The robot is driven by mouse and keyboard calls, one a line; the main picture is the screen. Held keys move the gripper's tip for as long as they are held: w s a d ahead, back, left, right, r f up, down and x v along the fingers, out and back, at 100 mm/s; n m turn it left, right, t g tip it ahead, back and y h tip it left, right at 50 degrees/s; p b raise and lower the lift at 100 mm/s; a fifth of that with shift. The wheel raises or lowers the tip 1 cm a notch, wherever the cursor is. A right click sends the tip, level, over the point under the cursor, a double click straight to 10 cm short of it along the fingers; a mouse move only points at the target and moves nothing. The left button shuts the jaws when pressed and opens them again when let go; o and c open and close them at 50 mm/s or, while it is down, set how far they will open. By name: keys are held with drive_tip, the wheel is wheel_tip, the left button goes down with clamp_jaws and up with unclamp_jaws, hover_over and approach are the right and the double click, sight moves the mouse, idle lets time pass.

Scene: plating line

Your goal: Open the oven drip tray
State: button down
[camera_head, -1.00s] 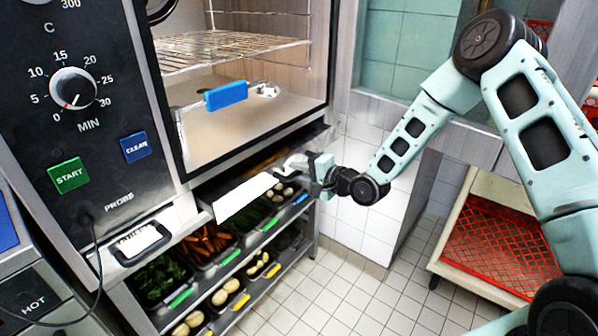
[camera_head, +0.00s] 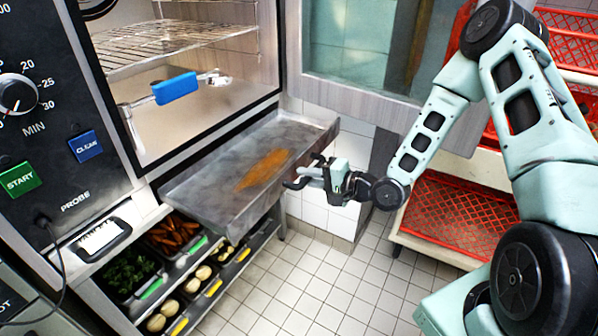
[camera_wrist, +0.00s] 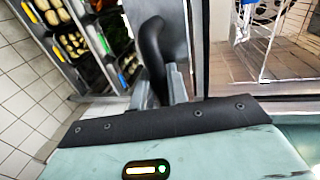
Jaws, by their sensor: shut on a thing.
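The oven drip tray (camera_head: 205,193) is a grey metal pan with an orange-brown stain on its floor. It sticks well out from under the oven chamber, above the food racks. My gripper (camera_head: 318,176) is at the tray's outer right side, shut on its dark handle (camera_head: 297,183). In the wrist view the curved black handle (camera_wrist: 152,45) stands between my gripper's fingers (camera_wrist: 163,88). The fingers' exact contact with the handle is partly hidden.
The oven chamber above is open, with a wire rack (camera_head: 165,42) and a blue-gripped handle (camera_head: 175,88) inside. Food pans (camera_head: 125,272) sit below the tray. A cart with red crates (camera_head: 455,215) stands at right. The tiled floor (camera_head: 310,285) in front is clear.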

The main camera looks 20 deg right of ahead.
drive_tip(key=c, duration=1.4)
unclamp_jaws()
drive_tip(key=p+v, duration=0.2)
drive_tip(key=v, duration=1.5)
drive_tip(key=shift+s, duration=0.2)
drive_tip(key=shift+d, duration=0.1)
